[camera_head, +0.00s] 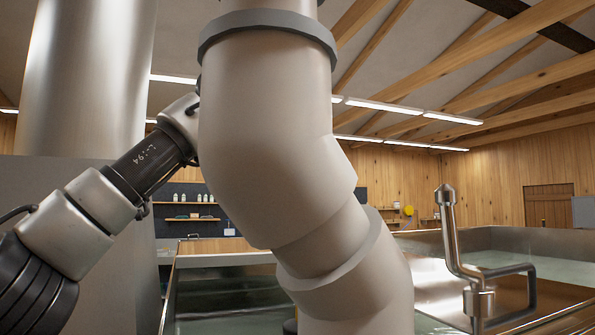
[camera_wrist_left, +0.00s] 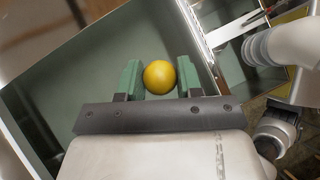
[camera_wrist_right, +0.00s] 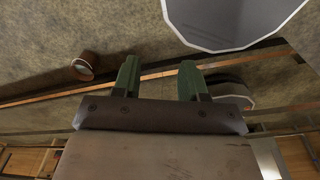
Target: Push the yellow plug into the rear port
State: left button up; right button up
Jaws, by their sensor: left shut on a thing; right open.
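The yellow plug (camera_wrist_left: 159,77) shows in the left wrist view as a round yellow knob. It sits between the green fingers of my left gripper (camera_wrist_left: 159,80), which is shut on it. Only its round end shows; whatever is beneath it is hidden. A grey-green pan surface (camera_wrist_left: 75,95) lies behind it. I cannot make out the rear port in any view. My right gripper (camera_wrist_right: 157,80) is open in the right wrist view, with nothing between its green fingers. Neither gripper shows clearly in the head view.
My own arm links block the middle and left of the head view. A metal pan with liquid (camera_head: 550,242) stands at the right, with an upright metal pipe and handle (camera_head: 480,300) before it. The right wrist view shows a brown round object (camera_wrist_right: 84,65) on the floor.

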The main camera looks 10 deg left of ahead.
aim_at(297, 227)
pick_arm(q)
jog(key=f, duration=0.4)
jog(key=shift+s+f, duration=0.1)
jog(key=shift+s, duration=0.15)
jog(key=f, duration=0.3)
jog(key=shift+w+f, duration=0.2)
jog(key=shift+f, duration=0.05)
notch_tip(297, 227, down, 3)
jog(key=shift+s+f, duration=0.1)
jog(key=shift+f, duration=0.05)
notch_tip(297, 227, down, 3)
jog(key=shift+f, duration=0.2)
jog(key=shift+f+b, duration=2.2)
jog(key=shift+f, duration=0.3)
pick_arm(e)
jog(key=shift+w+f, duration=0.25)
jog(key=shift+f, duration=0.45)
jog(key=shift+w+f, duration=0.2)
jog(key=shift+f, duration=0.55)
jog(key=shift+w+f, duration=0.25)
jog(key=shift+f, duration=0.45)
pick_arm(q)
jog(key=shift+f+b, duration=0.5)
jog(key=shift+f, duration=0.1)
pick_arm(e)
jog(key=shift+f, duration=0.5)
pick_arm(q)
jog(key=o, duration=1.1)
pick_arm(e)
jog(key=shift+d, duration=0.15)
